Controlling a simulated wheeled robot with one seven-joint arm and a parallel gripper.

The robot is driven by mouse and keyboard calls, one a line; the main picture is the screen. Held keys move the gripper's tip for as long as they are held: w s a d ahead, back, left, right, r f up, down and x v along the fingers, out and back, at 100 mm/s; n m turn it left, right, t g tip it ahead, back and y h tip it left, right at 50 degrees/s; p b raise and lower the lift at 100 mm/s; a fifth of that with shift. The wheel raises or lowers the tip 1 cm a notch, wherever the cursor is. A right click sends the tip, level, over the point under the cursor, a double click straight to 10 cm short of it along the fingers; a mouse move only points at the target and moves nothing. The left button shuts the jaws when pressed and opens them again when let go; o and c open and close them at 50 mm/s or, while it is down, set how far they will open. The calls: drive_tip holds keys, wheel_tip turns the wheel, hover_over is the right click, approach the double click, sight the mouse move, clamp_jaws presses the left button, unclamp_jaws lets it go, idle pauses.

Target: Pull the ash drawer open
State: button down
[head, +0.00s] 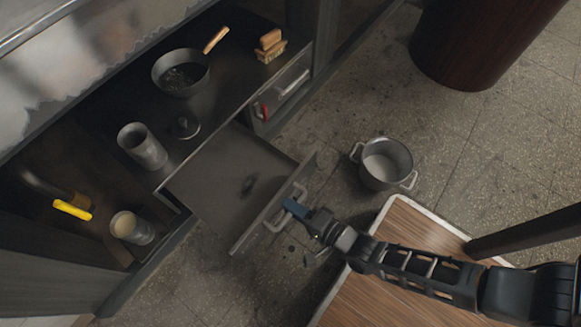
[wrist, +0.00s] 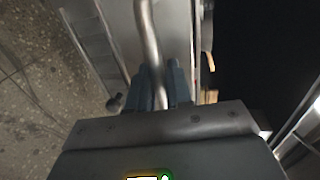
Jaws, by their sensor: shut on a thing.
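The ash drawer (head: 225,177) is pulled out from the cabinet under the grill, a flat dark tray with a grey front panel (head: 250,235). A small dark patch lies on its floor. My gripper (head: 293,207) is at the drawer's front, shut on its pale bar handle (head: 271,221). In the wrist view the handle (wrist: 150,45) runs down between the two fingers of my gripper (wrist: 161,88). The part of the handle between the fingers is partly hidden.
A pot (head: 384,164) stands on the floor right of the drawer. A wooden table (head: 405,222) is beneath my arm. The shelf holds a pan (head: 181,72), a grey cylinder (head: 142,146) and a brush (head: 269,45). Open floor (head: 330,120) lies between the cabinet and the pot.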

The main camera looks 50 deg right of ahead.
drive_tip(key=c, duration=1.2)
unclamp_jaws()
drive_tip(key=shift+p+v, duration=0.85)
drive_tip(key=shift+v, duration=3.1)
drive_tip(key=s+r+n+p, duration=0.2)
drive_tip(key=r+n+p, duration=0.4)
drive_tip(key=r, duration=1.4)
drive_tip(key=s+r+n+p, duration=0.3)
drive_tip(key=r+n+p, duration=0.3)
drive_tip(key=r+p, duration=0.5)
drive_tip(key=s+r+n+p, duration=0.2)
drive_tip(key=r+n+p, duration=0.4)
drive_tip(key=r, duration=2.3)
drive_tip(key=shift+s+a+r+g+p, duration=0.15)
drive_tip(key=shift+s+r+g+p, duration=0.2)
drive_tip(key=shift+p, duration=1.45)
